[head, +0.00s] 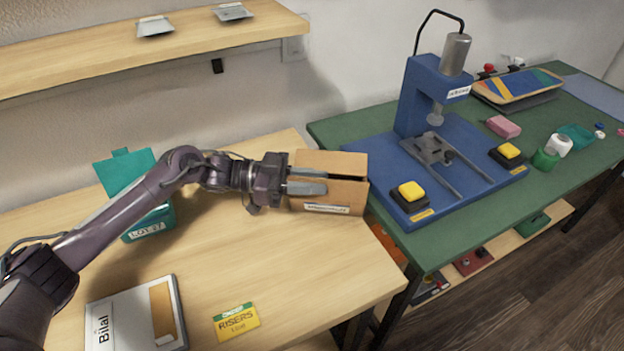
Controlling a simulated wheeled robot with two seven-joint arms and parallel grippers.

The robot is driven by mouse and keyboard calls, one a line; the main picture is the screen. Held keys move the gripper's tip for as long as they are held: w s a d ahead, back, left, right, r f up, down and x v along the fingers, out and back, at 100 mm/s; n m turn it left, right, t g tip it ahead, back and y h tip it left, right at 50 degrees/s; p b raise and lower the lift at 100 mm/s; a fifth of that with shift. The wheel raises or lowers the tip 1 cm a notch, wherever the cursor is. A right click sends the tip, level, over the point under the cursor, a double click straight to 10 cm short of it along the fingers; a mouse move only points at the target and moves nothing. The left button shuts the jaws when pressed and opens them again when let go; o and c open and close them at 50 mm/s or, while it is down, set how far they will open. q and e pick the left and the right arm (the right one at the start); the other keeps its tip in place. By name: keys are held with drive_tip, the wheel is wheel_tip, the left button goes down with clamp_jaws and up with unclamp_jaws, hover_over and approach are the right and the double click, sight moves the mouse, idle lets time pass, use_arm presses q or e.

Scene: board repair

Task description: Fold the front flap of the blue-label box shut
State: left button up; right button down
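A brown cardboard box (345,192) stands at the right end of the wooden table. A small, mostly white label (326,208) is on its near side; its print is too small to read, and I cannot make out blue on it. My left gripper (308,181) reaches in from the left, with its two grey fingers over the box's left part. A narrow brown strip shows between the fingers; I cannot tell whether they grip cardboard. The fingers and wrist hide the box's left end, so the flap's state there is unclear. My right gripper is not in view.
A teal open-lidded box (150,222) stands behind my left arm. A grey case (135,318) and a yellow RISERS card (236,322) lie at the front. The green bench (440,250) with a blue press (425,100) adjoins on the right. The table's middle front is clear.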

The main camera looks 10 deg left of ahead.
use_arm(q)
clamp_jaws()
drive_tip(key=shift+w, duration=0.1)
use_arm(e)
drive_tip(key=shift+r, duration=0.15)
use_arm(q)
drive_tip(key=shift+w+r+n, duration=0.1)
drive_tip(key=shift+n, duration=0.2)
drive_tip(key=w+n+p, duration=0.1)
drive_tip(key=n, duration=0.1)
drive_tip(key=shift+w+n, duration=0.1)
drive_tip(key=shift+n, duration=0.3)
drive_tip(key=n, duration=0.1)
drive_tip(key=w+f+n+p, duration=0.1)
drive_tip(key=n, duration=0.1)
drive_tip(key=shift+w+a+n, duration=0.1)
drive_tip(key=shift+w+n, duration=0.05)
drive_tip(key=shift+n, duration=0.15)
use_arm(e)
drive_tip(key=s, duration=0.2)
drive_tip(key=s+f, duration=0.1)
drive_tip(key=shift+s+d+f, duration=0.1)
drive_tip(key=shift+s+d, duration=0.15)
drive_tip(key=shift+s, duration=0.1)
